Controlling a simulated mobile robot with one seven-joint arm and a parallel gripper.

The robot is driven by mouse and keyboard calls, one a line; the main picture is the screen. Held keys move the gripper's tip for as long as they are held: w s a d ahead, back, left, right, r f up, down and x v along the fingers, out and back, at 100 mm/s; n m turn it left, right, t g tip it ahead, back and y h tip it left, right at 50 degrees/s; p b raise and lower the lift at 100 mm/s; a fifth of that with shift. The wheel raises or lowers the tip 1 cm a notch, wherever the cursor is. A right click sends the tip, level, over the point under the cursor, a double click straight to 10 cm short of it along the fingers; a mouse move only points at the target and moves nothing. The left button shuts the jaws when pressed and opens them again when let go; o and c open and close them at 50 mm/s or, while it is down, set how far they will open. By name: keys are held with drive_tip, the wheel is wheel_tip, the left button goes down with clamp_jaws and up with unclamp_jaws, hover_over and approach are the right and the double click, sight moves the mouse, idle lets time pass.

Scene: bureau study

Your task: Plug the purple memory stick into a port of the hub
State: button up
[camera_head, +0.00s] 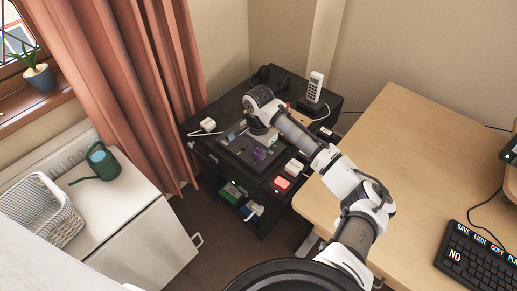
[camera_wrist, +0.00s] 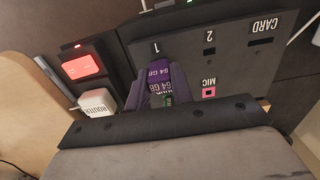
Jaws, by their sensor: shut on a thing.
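The purple memory stick (camera_wrist: 158,72), marked 64 GB, is between the fingers of my gripper (camera_wrist: 157,92), which is shut on it. In the head view the stick shows as a small purple spot (camera_head: 258,154) under my arm's end. The dark hub panel (camera_wrist: 235,65) lies just beyond the stick, with ports marked 1, 2, CARD and MIC. The stick lines up with the label 1, and the port there is hidden behind it. I cannot tell whether its end touches or enters the panel. Port 2 (camera_wrist: 209,51) and the pink MIC port (camera_wrist: 209,93) look empty.
A red box (camera_wrist: 83,66) and a white router box (camera_wrist: 98,103) stand left of the hub in the wrist view. A wooden desk (camera_head: 400,140) is to the right.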

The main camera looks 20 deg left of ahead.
drive_tip(key=shift+f, duration=0.45)
idle(0.4)
drive_tip(key=o, duration=1)
